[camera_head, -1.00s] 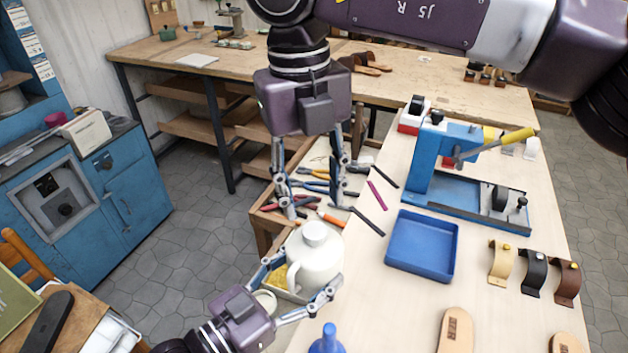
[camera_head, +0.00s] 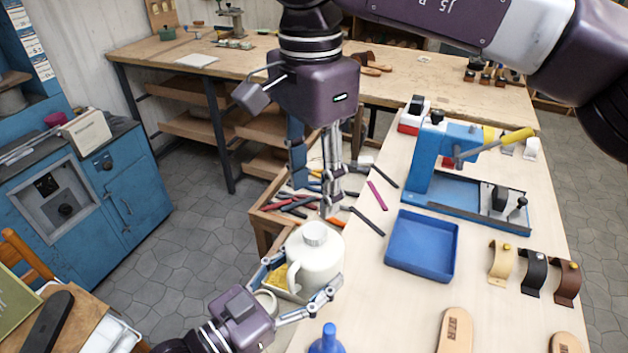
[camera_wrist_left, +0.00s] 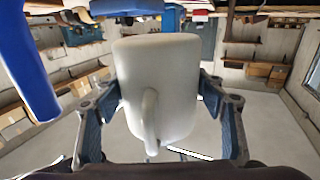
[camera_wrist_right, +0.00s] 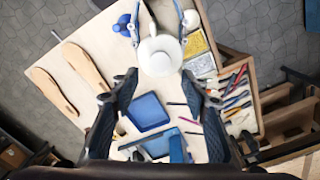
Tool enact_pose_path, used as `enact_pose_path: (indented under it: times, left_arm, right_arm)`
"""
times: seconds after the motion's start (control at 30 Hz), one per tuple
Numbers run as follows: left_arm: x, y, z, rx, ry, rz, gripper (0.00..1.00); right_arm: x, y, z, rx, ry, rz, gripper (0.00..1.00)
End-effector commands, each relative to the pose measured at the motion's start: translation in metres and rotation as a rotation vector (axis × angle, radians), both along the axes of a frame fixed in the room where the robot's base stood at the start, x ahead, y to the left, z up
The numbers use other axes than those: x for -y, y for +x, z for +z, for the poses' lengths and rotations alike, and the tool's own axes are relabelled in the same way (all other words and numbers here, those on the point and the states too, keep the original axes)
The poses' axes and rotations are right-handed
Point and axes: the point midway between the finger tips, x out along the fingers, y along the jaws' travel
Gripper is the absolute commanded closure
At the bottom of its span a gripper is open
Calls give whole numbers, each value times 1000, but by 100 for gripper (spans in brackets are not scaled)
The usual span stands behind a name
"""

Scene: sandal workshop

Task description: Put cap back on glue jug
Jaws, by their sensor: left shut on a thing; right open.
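The white glue jug (camera_head: 318,264) stands upright at the bench's near left edge, its handle towards the left. My left gripper (camera_head: 299,284) is shut around its body; the left wrist view shows the jug (camera_wrist_left: 158,85) between both fingers. A short round cap-like piece (camera_head: 315,234) sits at the top of the jug, shaded grey; I cannot tell whether it is a seated cap or the bare neck. My right gripper (camera_head: 318,192) is open, pointing down just above and behind the jug top, with nothing seen between its fingers. In the right wrist view the jug (camera_wrist_right: 160,52) lies ahead of the fingers.
A blue bottle (camera_head: 328,342) stands in front. Behind is a tool tray (camera_head: 263,208) with several tools. A blue tray (camera_head: 422,246) and a blue press (camera_head: 446,160) stand to the right.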

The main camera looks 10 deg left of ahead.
Motion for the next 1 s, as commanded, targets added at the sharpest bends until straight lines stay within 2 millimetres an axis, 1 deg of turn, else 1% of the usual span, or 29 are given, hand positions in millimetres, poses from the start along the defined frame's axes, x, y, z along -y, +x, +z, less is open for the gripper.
enact_pose_path:
  times: [0.1, 0.2, 0.53, 0.63, 0.77, 1.0]
  left_arm:
    - [0, 0, 1, 2, -2, 0, 100]
    - [0, 0, 1, 2, -2, 0, 100]
    - [0, 0, 1, 3, -1, 0, 100]
    - [0, 0, 1, 2, -2, 0, 100]
    - [0, 0, 1, 2, -2, 0, 100]
    - [0, 0, 1, 2, -2, 0, 100]
  right_arm:
    - [0, 0, 1, -1, 3, 94, 58]
    - [0, 0, 1, -1, 4, 133, 58]
    - [0, 0, 1, -1, 4, 143, 58]
    - [1, 0, -3, -2, 3, 143, 58]
    - [1, 0, -17, -3, 2, 142, 58]
    - [2, 0, -55, -4, 3, 142, 58]
